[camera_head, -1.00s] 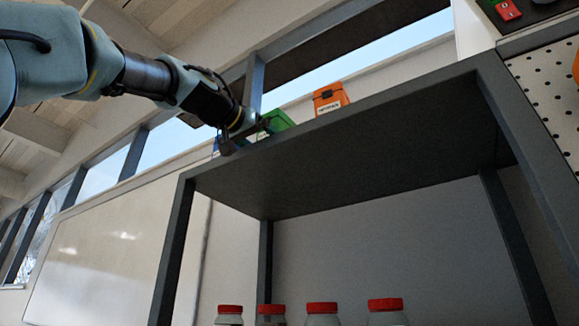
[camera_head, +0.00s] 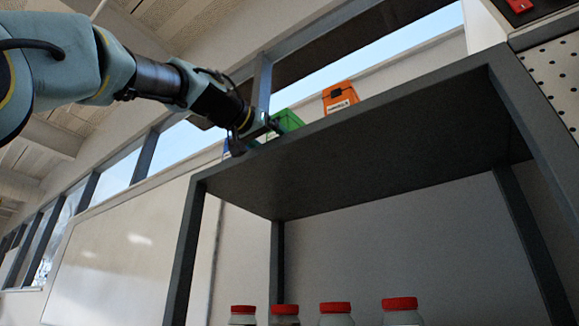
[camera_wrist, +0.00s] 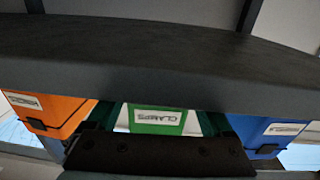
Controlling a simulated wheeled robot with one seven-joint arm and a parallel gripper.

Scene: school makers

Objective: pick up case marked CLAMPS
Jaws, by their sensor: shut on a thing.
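The green case (camera_head: 289,120) stands at the front of the top of the dark shelf unit (camera_head: 380,118). In the wrist view the green case (camera_wrist: 157,127) carries a white label reading CLAMPS, which looks tipped over in the picture. My gripper (camera_head: 270,128) reaches in from the left. Its fingers (camera_wrist: 160,118) lie on both sides of the green case, shut on it. The shelf edge covers part of the case in the wrist view. I cannot tell whether the case touches the shelf top.
An orange case (camera_head: 340,97) stands to the right of the green one, its label unreadable. A blue case (camera_wrist: 262,135) is on the other side, close to my finger. Several red-lidded jars (camera_head: 400,304) stand below the shelf top.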

